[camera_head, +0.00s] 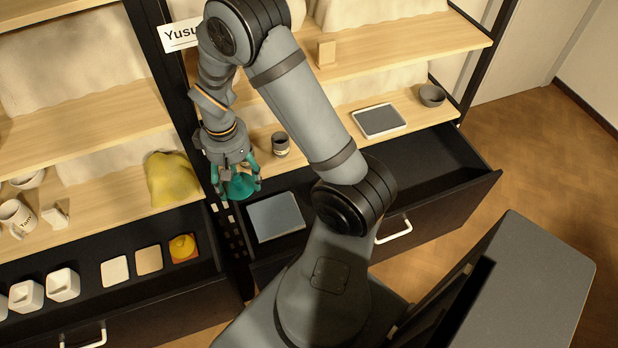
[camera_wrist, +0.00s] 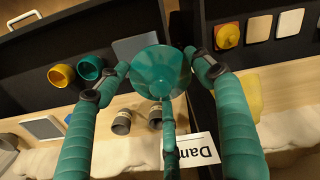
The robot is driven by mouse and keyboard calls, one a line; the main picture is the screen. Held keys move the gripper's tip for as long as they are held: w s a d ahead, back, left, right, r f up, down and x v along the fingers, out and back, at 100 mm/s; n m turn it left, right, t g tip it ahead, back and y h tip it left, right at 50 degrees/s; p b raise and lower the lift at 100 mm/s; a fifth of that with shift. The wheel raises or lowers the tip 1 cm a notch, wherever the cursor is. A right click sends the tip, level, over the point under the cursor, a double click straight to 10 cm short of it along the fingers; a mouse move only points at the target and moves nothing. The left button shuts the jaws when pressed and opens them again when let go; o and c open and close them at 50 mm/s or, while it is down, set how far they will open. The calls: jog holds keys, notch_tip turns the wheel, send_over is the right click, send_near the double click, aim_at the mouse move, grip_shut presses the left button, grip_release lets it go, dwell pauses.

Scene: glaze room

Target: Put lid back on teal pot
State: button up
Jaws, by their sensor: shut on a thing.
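My gripper (camera_head: 240,178) has green fingers and is shut on a teal, round, flared piece (camera_head: 239,189), which looks like the lid. In the wrist view the teal lid (camera_wrist: 158,66) sits between the fingertips, wide side facing the camera. It is held up near the dark post between the two shelf units. The teal pot (camera_wrist: 90,67) shows in the wrist view to the left of the lid, apart from it, with a dark open mouth. In the head view the pot is not visible, probably behind my arm.
A yellow pot (camera_wrist: 61,76) stands beside the teal pot. A grey square tile (camera_head: 275,216) lies in the open right drawer. Grey cups (camera_wrist: 121,122) and a tray (camera_head: 379,120) are on the shelf. A yellow lid (camera_head: 182,247) sits on a tile in the left drawer.

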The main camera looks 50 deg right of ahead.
jog(key=s+d+f+b, duration=0.45)
jog(key=d+f, duration=0.45)
jog(key=d, duration=0.5)
jog(key=s+d+f+b, duration=0.45)
jog(key=d+f, duration=0.45)
jog(key=d, duration=0.4)
notch_tip(320, 180, down, 6)
jog(key=b, duration=0.4)
jog(key=shift+f+n, duration=0.2)
jog(key=shift+n, duration=0.2)
jog(key=shift+d+f+b, duration=0.1)
jog(key=shift+f+b, duration=0.05)
jog(key=shift+b, duration=0.2)
jog(key=o, duration=1.2)
jog(key=o, duration=0.3)
jog(key=shift+o, duration=0.2)
